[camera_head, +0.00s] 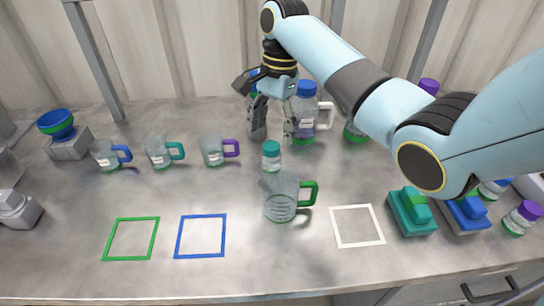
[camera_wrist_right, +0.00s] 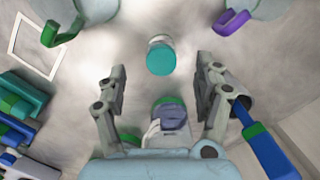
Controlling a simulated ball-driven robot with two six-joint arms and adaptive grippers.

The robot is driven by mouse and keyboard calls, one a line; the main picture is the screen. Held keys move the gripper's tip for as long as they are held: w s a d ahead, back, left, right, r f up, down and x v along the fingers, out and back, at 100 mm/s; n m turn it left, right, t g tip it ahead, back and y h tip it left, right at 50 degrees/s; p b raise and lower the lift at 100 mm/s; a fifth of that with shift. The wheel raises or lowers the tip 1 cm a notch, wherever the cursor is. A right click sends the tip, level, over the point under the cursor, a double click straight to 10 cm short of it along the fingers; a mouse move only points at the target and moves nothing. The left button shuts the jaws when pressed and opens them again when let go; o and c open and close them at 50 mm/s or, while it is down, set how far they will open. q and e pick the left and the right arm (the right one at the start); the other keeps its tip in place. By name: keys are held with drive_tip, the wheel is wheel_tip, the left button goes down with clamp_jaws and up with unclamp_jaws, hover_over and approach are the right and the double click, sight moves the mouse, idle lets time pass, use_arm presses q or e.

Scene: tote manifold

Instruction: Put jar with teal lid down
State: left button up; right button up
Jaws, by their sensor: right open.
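The jar with the teal lid (camera_head: 271,156) is a small clear jar standing upright on the grey table, just behind the large clear pitcher with a green handle (camera_head: 280,198). In the right wrist view its teal lid (camera_wrist_right: 160,60) lies between the lines of the two fingers, a little beyond their tips. My right gripper (camera_head: 273,132) is open and empty, behind the jar, with its fingers (camera_wrist_right: 160,72) spread apart. The jar shows clear of both fingers. My left gripper is in neither view.
Clear mugs with blue, teal and purple (camera_head: 213,151) handles stand to the left. A blue-lidded bottle (camera_head: 304,110) stands behind the right gripper. Green, blue and white (camera_head: 357,226) outlined squares lie empty at the front. A teal block (camera_head: 410,211) sits at right.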

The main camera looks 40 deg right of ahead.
sight(272, 146)
wheel_tip(272, 146, down, 6)
drive_tip(key=shift+r, duration=0.25)
drive_tip(key=c, duration=1.4)
drive_tip(key=shift+r, duration=0.1)
